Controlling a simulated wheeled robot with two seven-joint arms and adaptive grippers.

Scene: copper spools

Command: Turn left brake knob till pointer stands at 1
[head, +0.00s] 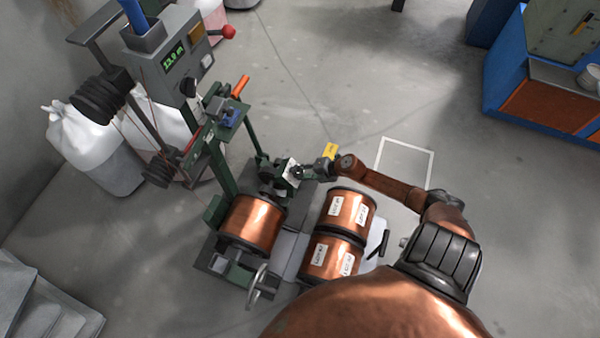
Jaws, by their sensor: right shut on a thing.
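A white dial plate (290,169) sits on the green machine frame behind the mounted copper spool (253,223). My right gripper (300,173) comes in from the right and is at this plate, shut on the small dark brake knob (296,173). The fingers hide most of the knob. The pointer and the scale numbers are too small and too covered to read. My left gripper is out of view.
Two copper spools (349,211) with white labels stand right of the machine, below my right forearm. A handwheel (258,287) is at the machine's front. A control box (172,65) with a green display is at upper left.

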